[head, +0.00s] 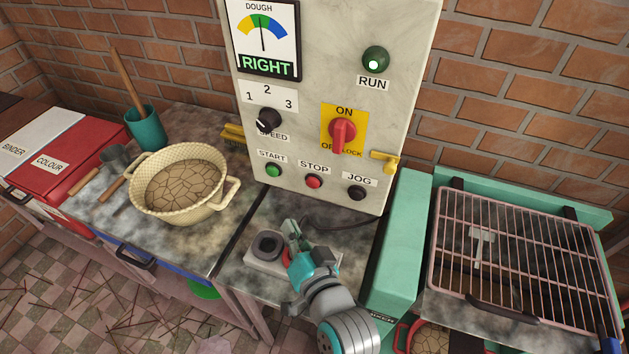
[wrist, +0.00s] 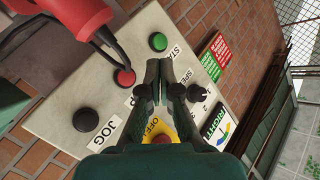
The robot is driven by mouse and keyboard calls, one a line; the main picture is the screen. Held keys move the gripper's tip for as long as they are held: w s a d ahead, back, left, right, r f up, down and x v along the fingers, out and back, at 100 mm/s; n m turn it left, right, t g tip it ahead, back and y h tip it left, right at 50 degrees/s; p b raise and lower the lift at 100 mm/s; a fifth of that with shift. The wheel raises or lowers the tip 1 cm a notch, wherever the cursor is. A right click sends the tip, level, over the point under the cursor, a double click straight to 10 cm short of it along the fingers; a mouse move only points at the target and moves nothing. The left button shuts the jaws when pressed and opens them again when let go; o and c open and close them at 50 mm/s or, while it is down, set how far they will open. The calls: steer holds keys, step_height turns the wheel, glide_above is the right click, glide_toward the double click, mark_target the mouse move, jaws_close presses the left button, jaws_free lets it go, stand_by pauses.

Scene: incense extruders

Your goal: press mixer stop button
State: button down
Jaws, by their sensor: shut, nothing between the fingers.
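The pale control panel (head: 320,60) carries a red STOP button (head: 313,182) between the green START button (head: 273,171) and the black JOG button (head: 357,193). My gripper (head: 291,228) is below the panel's lower edge in the head view, under the STOP button and slightly left. In the wrist view my gripper (wrist: 158,70) is shut and empty, its fingertips side by side over the panel. There the red STOP button (wrist: 124,77) shows left of the fingers, with the START button (wrist: 158,42) above. I cannot tell the fingers' distance from the panel.
A red rotary switch (head: 342,133) points to ON. A dough bowl (head: 181,186) stands left, a wire rack (head: 520,255) right. A red machine part (wrist: 65,20) is near the panel in the wrist view.

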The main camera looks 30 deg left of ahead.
mark_target(313, 182)
steer(key=w+a, duration=0.2)
steer(key=w, duration=0.6)
steer(key=shift+w, duration=0.3)
steer(key=shift+w, duration=0.1)
stand_by(1.5)
steer(key=shift+w+a, duration=0.15)
steer(key=shift+w, duration=0.15)
steer(key=shift+w+a, duration=0.1)
steer(key=shift+w, duration=0.4)
stand_by(0.8)
steer(key=shift+s, duration=0.2)
steer(key=shift+s+d, duration=0.25)
steer(key=shift+s, duration=0.45)
